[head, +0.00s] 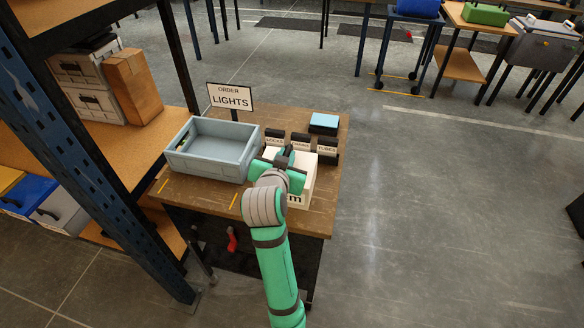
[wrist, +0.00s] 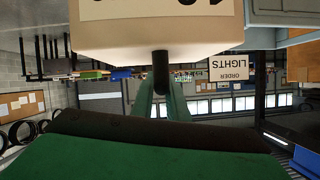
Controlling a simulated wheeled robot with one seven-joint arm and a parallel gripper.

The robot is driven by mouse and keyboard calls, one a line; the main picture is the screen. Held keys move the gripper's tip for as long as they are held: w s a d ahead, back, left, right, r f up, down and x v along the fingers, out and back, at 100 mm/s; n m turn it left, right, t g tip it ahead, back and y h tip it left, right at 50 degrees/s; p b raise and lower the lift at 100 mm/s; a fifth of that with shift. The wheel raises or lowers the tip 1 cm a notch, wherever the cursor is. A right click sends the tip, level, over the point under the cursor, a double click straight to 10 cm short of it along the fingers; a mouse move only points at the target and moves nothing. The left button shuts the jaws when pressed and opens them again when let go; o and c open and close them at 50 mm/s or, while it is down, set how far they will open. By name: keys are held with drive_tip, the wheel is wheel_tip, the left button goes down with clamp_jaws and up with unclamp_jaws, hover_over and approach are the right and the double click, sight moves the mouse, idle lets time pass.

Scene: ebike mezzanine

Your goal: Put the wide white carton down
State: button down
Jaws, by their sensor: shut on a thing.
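The wide white carton (head: 304,190) is at the right front part of the wooden bench (head: 325,218), partly hidden behind my arm. Dark lettering shows on its front side.
A grey tote (head: 208,165) stands left of the carton, close by. Small labelled black bins (head: 300,143) and a blue-topped box (head: 324,123) stand behind it. An "ORDER LIGHTS" sign (head: 230,97) rises at the back. A blue rack post (head: 90,160) stands left.

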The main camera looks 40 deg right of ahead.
sight(307, 162)
drive_tip(key=shift+s+d+f, duration=0.2)
drive_tip(key=shift+d+f, duration=0.4)
drive_tip(key=shift+f, duration=0.05)
drive_tip(key=f, duration=0.3)
drive_tip(key=shift+s+d, duration=0.1)
drive_tip(key=shift+d, duration=0.15)
drive_tip(key=shift+f, duration=0.35)
drive_tip(key=c, duration=2.2)
unclamp_jaws()
drive_tip(key=shift+f, duration=0.2)
drive_tip(key=o, duration=0.5)
drive_tip(key=shift+r, duration=0.15)
